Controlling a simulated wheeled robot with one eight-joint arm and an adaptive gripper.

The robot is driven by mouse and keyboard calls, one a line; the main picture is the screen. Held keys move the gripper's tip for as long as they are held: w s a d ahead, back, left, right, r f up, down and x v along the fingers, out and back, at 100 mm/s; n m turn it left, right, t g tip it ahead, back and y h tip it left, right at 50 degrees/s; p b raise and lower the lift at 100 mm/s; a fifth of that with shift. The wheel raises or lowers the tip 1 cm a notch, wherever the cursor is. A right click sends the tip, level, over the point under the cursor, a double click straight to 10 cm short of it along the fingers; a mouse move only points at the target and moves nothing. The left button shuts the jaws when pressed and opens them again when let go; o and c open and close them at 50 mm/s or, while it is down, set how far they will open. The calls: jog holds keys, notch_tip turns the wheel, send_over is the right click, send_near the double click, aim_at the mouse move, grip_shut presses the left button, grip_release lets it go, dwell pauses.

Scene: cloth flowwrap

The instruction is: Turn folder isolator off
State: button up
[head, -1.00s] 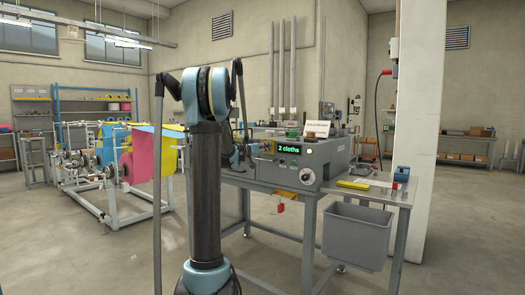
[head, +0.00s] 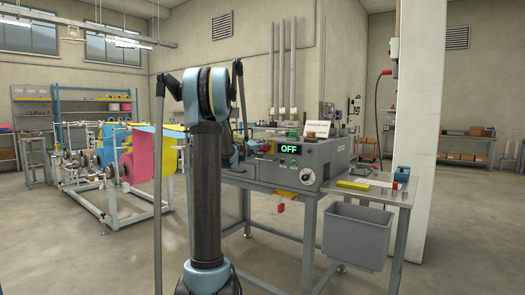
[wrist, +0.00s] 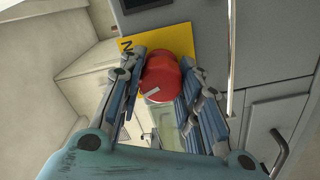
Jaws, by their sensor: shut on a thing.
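The isolator's red knob (wrist: 165,74) stands on a yellow plate (wrist: 187,38) in the wrist view. A short pale mark on the knob runs at a slant. The letter N shows at the plate's left edge; other lettering is hidden. My gripper (wrist: 162,82) is shut on the red knob, with fingers on its left and right sides. In the head view, the folder machine (head: 325,155) has a green-lit display (head: 289,149) that reads OFF. My gripper cannot be made out in the head view, where my arm blocks part of the machine.
A grey bin (head: 356,237) hangs at the front of the side table (head: 383,186). A red and yellow item (head: 281,207) hangs under the machine's front edge. Coloured cloth rolls (head: 140,160) on a white frame stand at left. The floor in front is open.

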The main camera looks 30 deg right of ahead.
jog(key=n, duration=0.5)
jog(key=shift+w+a+f, duration=0.15)
jog(key=shift+w, duration=0.05)
jog(key=shift+n, duration=0.3)
jog(key=shift+s, duration=0.1)
jog(key=shift+c, duration=0.2)
jog(key=o, duration=1.1)
jog(key=v, duration=1.1)
jog(key=shift+s+a+f, duration=0.15)
jog(key=shift+a, duration=0.2)
